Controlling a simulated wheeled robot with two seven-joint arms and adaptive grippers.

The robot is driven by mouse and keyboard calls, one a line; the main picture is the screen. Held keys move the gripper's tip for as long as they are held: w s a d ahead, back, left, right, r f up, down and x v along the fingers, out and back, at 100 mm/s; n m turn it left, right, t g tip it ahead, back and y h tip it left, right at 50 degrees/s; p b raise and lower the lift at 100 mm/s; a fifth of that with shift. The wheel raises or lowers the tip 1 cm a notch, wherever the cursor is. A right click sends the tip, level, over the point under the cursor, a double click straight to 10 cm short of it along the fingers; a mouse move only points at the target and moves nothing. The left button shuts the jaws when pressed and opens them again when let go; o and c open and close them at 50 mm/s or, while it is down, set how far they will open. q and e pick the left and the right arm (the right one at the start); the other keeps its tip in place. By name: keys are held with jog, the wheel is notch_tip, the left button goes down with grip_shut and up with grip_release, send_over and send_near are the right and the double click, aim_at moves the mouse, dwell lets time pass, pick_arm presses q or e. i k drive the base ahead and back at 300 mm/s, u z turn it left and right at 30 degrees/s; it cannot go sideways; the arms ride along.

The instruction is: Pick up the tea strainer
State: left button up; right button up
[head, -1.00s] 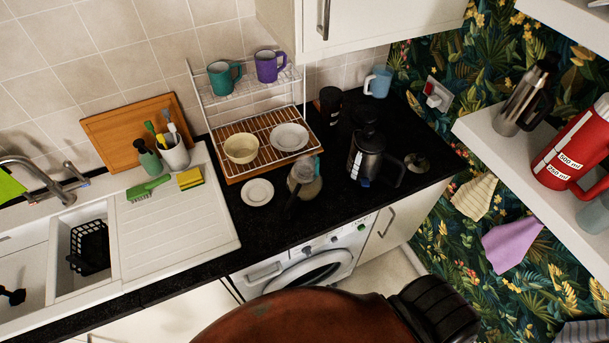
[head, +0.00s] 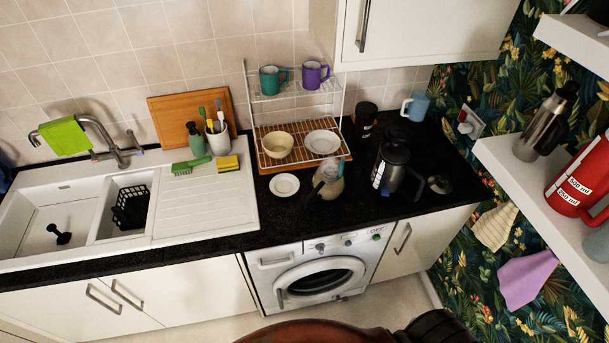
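No tea strainer can be made out for certain. A small round metallic piece (head: 439,184) lies on the black worktop, right of the dark coffee pot (head: 398,175); it may be the strainer, but it is too small to tell. A small black piece (head: 60,234) lies in the left sink basin. Neither of my grippers is in view.
The black worktop (head: 290,215) also holds a glass jug (head: 328,178), a saucer (head: 285,186) and a wire rack (head: 262,125) with mugs and bowls. A cupboard (head: 425,35) hangs above. A white shelf (head: 500,165) juts out at the right. A washing machine (head: 305,275) stands below.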

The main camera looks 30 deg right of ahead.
aim_at(341, 166)
jog(key=u, duration=0.65)
jog(key=i, duration=0.7)
jog(key=z, duration=1.4)
